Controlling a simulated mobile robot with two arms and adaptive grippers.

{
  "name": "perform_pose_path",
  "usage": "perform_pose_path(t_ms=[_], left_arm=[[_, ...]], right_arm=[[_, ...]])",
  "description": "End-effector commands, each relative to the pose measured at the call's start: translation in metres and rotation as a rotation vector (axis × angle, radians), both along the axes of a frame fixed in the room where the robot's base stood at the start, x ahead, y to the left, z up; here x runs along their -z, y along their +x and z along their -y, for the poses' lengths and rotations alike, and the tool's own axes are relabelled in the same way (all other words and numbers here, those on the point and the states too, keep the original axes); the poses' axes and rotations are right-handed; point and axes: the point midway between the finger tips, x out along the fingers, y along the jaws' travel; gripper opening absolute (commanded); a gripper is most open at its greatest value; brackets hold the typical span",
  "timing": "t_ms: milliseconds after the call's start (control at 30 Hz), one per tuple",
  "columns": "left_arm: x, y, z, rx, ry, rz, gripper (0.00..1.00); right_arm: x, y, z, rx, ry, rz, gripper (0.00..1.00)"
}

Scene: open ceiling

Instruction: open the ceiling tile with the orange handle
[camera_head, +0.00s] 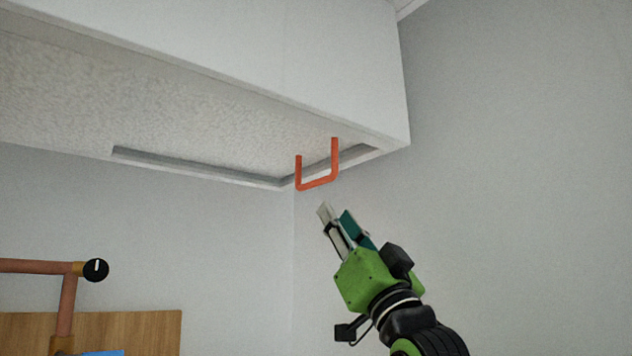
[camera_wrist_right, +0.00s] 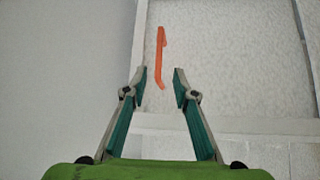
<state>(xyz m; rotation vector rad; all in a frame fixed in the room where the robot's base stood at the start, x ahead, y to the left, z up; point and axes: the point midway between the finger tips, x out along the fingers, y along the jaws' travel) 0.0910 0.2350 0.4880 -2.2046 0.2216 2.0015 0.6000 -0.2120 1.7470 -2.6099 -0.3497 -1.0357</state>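The orange handle (camera_head: 318,183) is a U-shaped bar hanging from the ceiling tile (camera_head: 215,115), near the tile's right end. The tile is speckled white and sits within a pale frame; dark grooves show along its edge. My right gripper (camera_head: 335,211) is below the handle and slightly right of it, pointing up, apart from it. In the right wrist view the orange handle (camera_wrist_right: 160,58) shows ahead, between and beyond the fingertips. The right gripper (camera_wrist_right: 160,80) is open with nothing between its fingers. My left gripper is not in view.
The white ceiling box (camera_head: 300,60) has a lower edge close to the handle. A copper-coloured pipe with a black knob (camera_head: 95,270) and a wooden panel (camera_head: 140,330) stand at lower left. The space around my right gripper is clear before the grey walls.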

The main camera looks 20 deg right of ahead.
Motion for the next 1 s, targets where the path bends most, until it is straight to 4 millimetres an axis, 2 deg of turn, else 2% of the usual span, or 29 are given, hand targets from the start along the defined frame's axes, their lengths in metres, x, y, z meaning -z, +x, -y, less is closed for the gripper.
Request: perform_pose_path(t_ms=[400, 533, 733, 1000], left_arm=[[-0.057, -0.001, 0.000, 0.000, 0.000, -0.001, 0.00], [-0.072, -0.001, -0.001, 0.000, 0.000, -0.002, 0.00], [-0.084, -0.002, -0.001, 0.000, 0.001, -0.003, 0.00], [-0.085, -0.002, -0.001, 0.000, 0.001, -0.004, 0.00]], right_arm=[[-0.062, 0.059, -0.009, 0.000, -0.002, -0.005, 0.26], [-0.077, 0.076, -0.012, 0.000, -0.002, -0.005, 0.26], [-0.089, 0.091, -0.015, 0.001, -0.002, -0.005, 0.26], [-0.090, 0.096, -0.015, 0.001, -0.003, -0.003, 0.26]])
